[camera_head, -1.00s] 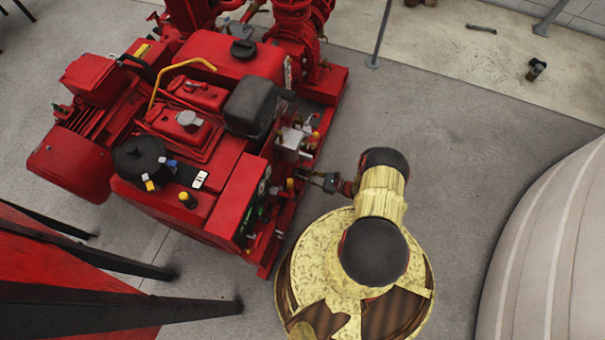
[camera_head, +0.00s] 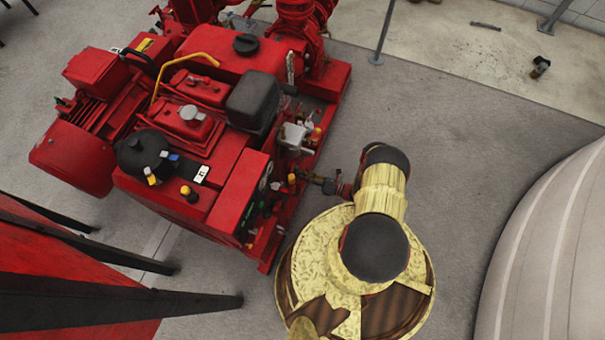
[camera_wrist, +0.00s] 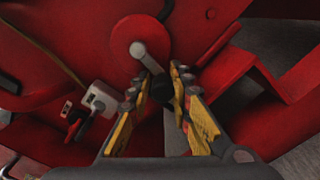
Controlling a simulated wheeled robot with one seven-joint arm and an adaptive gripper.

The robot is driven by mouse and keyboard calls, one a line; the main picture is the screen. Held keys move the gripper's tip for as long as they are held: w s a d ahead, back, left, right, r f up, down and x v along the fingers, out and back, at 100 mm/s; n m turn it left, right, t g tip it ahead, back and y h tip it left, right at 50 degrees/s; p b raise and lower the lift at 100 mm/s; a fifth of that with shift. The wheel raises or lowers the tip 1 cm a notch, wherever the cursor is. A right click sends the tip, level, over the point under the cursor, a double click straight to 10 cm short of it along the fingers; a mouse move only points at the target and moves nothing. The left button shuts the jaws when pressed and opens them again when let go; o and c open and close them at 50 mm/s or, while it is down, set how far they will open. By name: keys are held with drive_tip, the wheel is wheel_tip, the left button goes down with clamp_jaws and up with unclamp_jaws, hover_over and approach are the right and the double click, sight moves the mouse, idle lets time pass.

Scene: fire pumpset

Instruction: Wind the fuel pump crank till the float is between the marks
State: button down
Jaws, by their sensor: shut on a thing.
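In the wrist view my gripper (camera_wrist: 161,82) has its yellow fingers closed around a dark knob (camera_wrist: 161,92). The knob appears to sit at the end of the short grey crank arm (camera_wrist: 150,58). The crank arm slants up to a round red hub (camera_wrist: 139,40) on the red machine. In the head view my gripper (camera_head: 328,185) reaches the right side of the red pumpset (camera_head: 215,140), beside its small fittings. The crank is too small to make out there. I cannot make out the float or its marks in either view.
A white fitting with a dark lever (camera_wrist: 100,100) is left of my fingers in the wrist view. A red structure with dark bars (camera_head: 90,290) stands at lower left. A large pale rounded body (camera_head: 550,260) is at right. Grey floor (camera_head: 440,130) is clear between.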

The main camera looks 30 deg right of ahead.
drive_tip(key=m, duration=0.3)
drive_tip(key=s+a+r+m, duration=0.1)
drive_tip(key=m, duration=0.1)
drive_tip(key=shift+s+a+r+m, duration=0.15)
drive_tip(key=shift+r+m, duration=0.7)
drive_tip(key=shift+m, duration=1.7)
drive_tip(key=shift+s+a+r+m, duration=0.15)
drive_tip(key=shift+r+m, duration=0.7)
drive_tip(key=shift+m, duration=1.75)
drive_tip(key=shift+s+a+r+m, duration=0.15)
drive_tip(key=shift+r+m, duration=0.7)
drive_tip(key=shift+m, duration=1.7)
drive_tip(key=shift+w+r, duration=0.1)
drive_tip(key=shift+w, duration=0.05)
drive_tip(key=c, duration=1.7)
unclamp_jaws()
drive_tip(key=shift+a, duration=0.1)
drive_tip(key=shift+m, duration=0.3)
